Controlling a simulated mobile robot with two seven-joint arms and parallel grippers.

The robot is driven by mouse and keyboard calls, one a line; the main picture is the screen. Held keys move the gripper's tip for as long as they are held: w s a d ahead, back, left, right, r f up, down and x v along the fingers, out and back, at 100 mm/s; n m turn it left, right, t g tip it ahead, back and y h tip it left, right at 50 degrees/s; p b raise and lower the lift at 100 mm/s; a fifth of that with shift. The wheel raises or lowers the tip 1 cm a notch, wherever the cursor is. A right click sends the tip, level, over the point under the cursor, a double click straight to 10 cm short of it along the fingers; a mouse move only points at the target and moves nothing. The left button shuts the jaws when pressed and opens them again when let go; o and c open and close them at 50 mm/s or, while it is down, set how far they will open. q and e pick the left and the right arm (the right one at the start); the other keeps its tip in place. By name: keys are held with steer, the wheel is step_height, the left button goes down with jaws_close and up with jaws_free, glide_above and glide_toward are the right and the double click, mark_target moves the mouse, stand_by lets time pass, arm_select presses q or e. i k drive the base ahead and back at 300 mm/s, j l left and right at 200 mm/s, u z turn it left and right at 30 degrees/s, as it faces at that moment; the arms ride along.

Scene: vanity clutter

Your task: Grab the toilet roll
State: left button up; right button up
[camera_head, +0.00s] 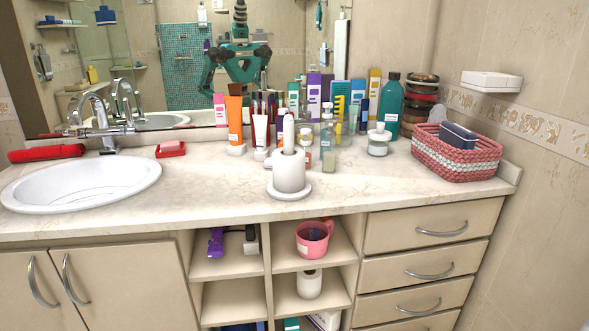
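A white toilet roll (290,172) stands upright on a round white holder (289,193) near the counter's front edge, right of the sink. The holder's post rises above it. A second white roll (309,286) stands in the lower right cubby of the open shelf below the counter. Neither of my grippers shows directly in the head view. My green body appears only as a small reflection in the mirror, where the gripper states cannot be made out.
Crowded tubes and bottles (263,130) stand behind the counter roll. A clear pump bottle (328,145) is close on its right. A pink mug (313,238) sits in the cubby above the lower roll. A pink-white basket (455,157) stands far right; the sink (82,184) is left.

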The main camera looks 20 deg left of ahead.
mark_target(308, 282)
steer(key=i+l+u, duration=0.1)
steer(key=i+l, duration=0.3)
steer(key=i+l+u, duration=0.15)
steer(key=i+l, duration=0.2)
steer(key=l, duration=0.2)
steer(key=u, duration=1.45)
steer(key=i+u, duration=0.35)
steer(key=i, duration=0.15)
